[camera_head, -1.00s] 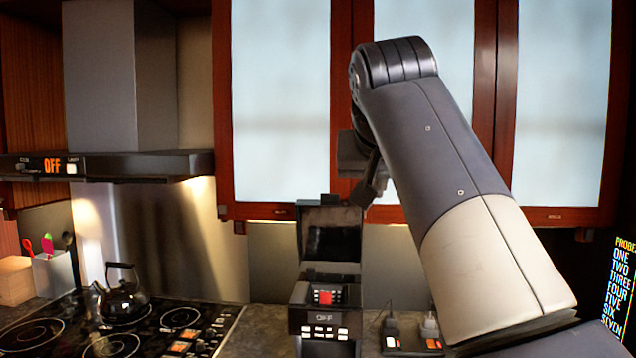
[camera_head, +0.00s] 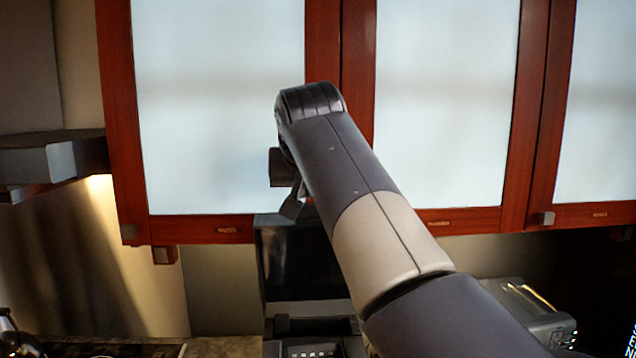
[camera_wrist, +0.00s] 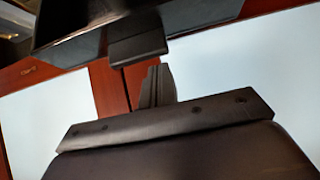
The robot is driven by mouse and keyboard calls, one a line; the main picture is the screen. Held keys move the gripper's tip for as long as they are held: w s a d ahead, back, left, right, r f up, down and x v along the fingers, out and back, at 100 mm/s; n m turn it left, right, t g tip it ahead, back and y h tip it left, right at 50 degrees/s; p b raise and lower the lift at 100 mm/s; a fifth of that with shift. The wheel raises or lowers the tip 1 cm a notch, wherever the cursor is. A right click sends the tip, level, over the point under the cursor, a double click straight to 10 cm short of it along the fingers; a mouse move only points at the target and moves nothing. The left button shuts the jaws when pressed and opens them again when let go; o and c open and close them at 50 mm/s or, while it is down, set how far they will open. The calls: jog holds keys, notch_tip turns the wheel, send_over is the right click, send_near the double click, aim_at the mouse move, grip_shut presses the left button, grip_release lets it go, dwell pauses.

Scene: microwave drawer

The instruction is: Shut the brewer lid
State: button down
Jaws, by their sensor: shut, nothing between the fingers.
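The brewer (camera_head: 313,327) is a black appliance at the bottom centre of the head view, its lower part cut off by the frame. Its dark lid (camera_head: 283,262) stands raised and upright behind the body. My arm covers part of its right side. My gripper (camera_head: 296,207) is at the lid's top edge; whether it touches cannot be told. In the wrist view, my gripper's fingers (camera_wrist: 157,84) are shut and empty. A dark panel with a blocky tab (camera_wrist: 137,40), apparently the lid's top edge, lies close beyond the fingertips.
Wall cabinets with red frames and pale panels (camera_head: 220,110) stand close behind my gripper and the lid. A metallic appliance (camera_head: 525,310) is on the right, a range hood (camera_head: 50,160) on the left. A kettle (camera_head: 15,335) shows at lower left.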

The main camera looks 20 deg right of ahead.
jog(key=shift+s+a+f, duration=0.1)
jog(key=shift+s, duration=0.4)
jog(key=shift+s+a+f, duration=0.1)
jog(key=shift+s, duration=0.4)
